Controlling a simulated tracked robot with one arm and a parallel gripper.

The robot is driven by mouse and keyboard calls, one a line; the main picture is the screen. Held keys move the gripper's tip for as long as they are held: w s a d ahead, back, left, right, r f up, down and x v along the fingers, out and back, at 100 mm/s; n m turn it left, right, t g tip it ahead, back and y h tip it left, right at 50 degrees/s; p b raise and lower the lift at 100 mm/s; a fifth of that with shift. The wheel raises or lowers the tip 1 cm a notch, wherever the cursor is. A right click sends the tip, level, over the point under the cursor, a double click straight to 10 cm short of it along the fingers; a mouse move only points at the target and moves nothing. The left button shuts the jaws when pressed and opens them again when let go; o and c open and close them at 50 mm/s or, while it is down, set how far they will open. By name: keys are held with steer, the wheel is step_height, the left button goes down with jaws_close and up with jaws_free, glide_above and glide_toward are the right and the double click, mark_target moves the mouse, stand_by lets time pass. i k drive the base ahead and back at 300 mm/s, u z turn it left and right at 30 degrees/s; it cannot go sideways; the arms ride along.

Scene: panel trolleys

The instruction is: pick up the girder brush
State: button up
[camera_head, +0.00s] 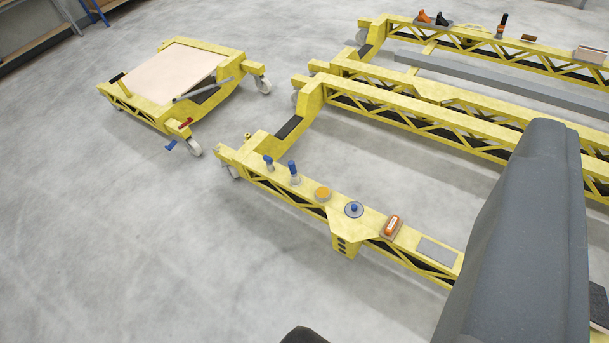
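Several small items stand in a row on top of the nearest yellow girder. One is an orange-topped block with a brown base (391,227), near the girder's right part; it looks most like a brush, but I cannot be sure. Left of it are a round grey piece with a blue knob (354,209) and an orange disc (322,194). A large dark grey part of mine fills the lower right, and a small black shape shows at the bottom edge. I cannot make out my gripper's fingertips, and nothing is seen held.
Two blue-topped items (293,172) and a grey pad (437,252) share the near girder (250,166). Farther yellow girders (430,115) run behind it, some with tools on top. A wheeled yellow trolley (150,112) with a pale panel (175,72) stands upper left. The left foreground floor is clear.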

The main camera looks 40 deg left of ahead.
mark_target(291, 165)
steer(key=k, duration=1.1)
steer(key=u, duration=1.3)
steer(key=i, duration=2.7)
steer(key=z, duration=0.9)
steer(key=i, duration=0.4)
steer(key=z, duration=0.25)
steer(key=k, duration=0.9)
